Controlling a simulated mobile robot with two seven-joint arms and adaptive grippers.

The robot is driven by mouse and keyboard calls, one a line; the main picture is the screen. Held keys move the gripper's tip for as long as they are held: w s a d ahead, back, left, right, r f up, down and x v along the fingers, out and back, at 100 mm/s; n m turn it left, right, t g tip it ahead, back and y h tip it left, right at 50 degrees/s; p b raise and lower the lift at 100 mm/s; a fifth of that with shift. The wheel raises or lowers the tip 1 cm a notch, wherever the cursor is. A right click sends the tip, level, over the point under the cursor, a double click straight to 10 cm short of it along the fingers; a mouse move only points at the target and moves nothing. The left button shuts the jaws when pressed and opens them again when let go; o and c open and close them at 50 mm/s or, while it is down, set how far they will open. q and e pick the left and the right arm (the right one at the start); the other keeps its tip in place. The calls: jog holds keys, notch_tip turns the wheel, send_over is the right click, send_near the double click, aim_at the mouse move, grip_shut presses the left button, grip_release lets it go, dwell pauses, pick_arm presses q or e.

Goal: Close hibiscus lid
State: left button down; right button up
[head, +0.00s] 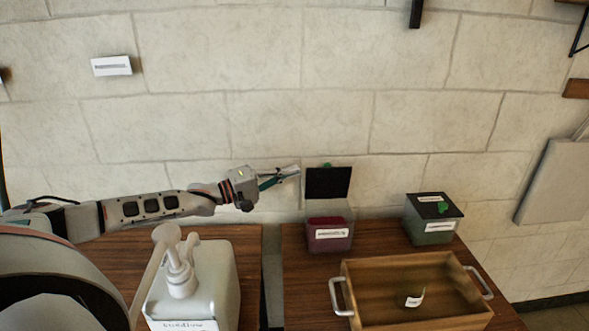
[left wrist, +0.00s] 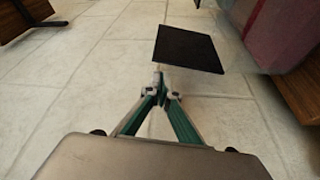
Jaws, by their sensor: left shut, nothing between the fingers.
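A clear box with dark red contents (head: 325,242) stands at the back of the right-hand table; its label is too small to read, but it is likely the hibiscus box. Its black lid (head: 327,184) stands open, upright at the back of the box, with a green knob behind it. My left gripper (head: 296,172) is shut and empty, just left of the raised lid. In the left wrist view the lid (left wrist: 188,48) is just beyond the fingertips (left wrist: 160,78), and the reddish box (left wrist: 278,32) is at upper right. Contact with the lid is unclear. My right gripper is out of view.
A second box (head: 432,228) with a shut black lid stands to the right. A wooden tray (head: 377,279) with metal handles lies in front. A white pump bucket (head: 215,285) stands on the left table. A stone wall rises behind.

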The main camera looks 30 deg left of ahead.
aim_at(327, 180)
pick_arm(q)
jog(key=x, duration=0.8)
jog(key=shift+w+d, duration=0.1)
